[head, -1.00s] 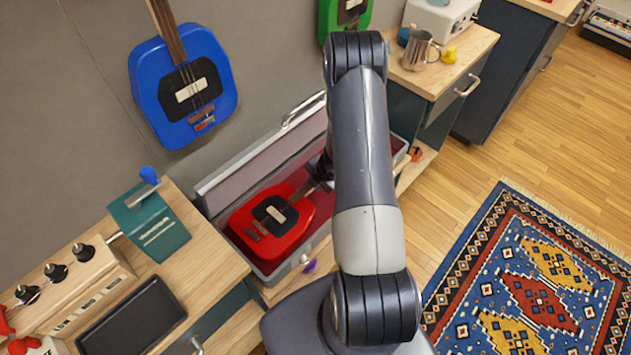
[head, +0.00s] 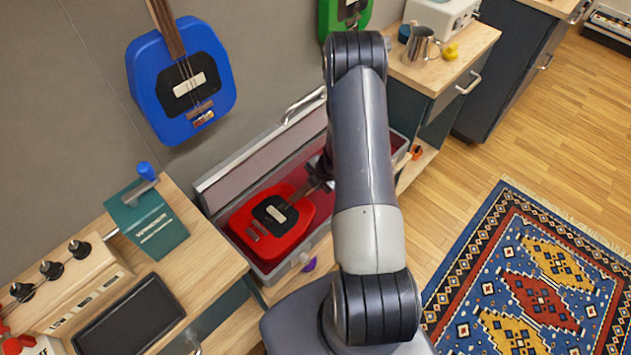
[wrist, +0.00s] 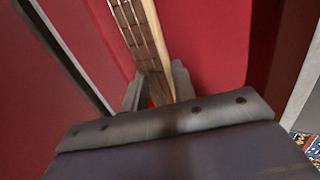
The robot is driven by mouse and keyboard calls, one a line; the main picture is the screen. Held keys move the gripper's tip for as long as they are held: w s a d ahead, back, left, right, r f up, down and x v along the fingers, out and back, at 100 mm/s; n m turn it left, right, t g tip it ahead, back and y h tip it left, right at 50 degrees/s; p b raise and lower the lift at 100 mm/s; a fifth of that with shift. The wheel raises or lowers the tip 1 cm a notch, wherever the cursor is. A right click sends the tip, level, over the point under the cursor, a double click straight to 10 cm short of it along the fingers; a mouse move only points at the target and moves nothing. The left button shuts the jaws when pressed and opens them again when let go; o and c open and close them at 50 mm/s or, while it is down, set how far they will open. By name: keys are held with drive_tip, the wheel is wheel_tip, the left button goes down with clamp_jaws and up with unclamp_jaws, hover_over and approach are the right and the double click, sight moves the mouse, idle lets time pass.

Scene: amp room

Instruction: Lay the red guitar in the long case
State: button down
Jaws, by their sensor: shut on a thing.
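The red guitar (head: 296,233), with a black and white centre plate, lies face up inside the long case (head: 232,239). The case is open, with grey edges and red lining. Its lid (head: 262,162) stands up on the wall side. My gripper (head: 322,172) is shut on the guitar's neck, which runs up through the wrist view (wrist: 136,35) between the two fingers (wrist: 157,90). Red lining shows around the neck. I cannot tell whether the body rests on the case floor. My arm hides the neck's far end and part of the case.
A blue guitar (head: 160,75) and a green guitar (head: 332,14) hang on the wall. A bench with a teal box (head: 150,225) and a dark tablet (head: 130,318) is at left. A cabinet with a metal jug (head: 420,48) is at right. The rug (head: 530,275) lies on open floor.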

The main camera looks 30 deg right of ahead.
drive_tip(key=shift+f+b, duration=0.95)
drive_tip(key=shift+f, duration=0.15)
drive_tip(key=c, duration=1.5)
unclamp_jaws()
drive_tip(key=o, duration=0.4)
drive_tip(key=shift+s+f, duration=0.1)
drive_tip(key=p+v, duration=0.3)
drive_tip(key=v, duration=0.8)
drive_tip(key=shift+f, duration=0.1)
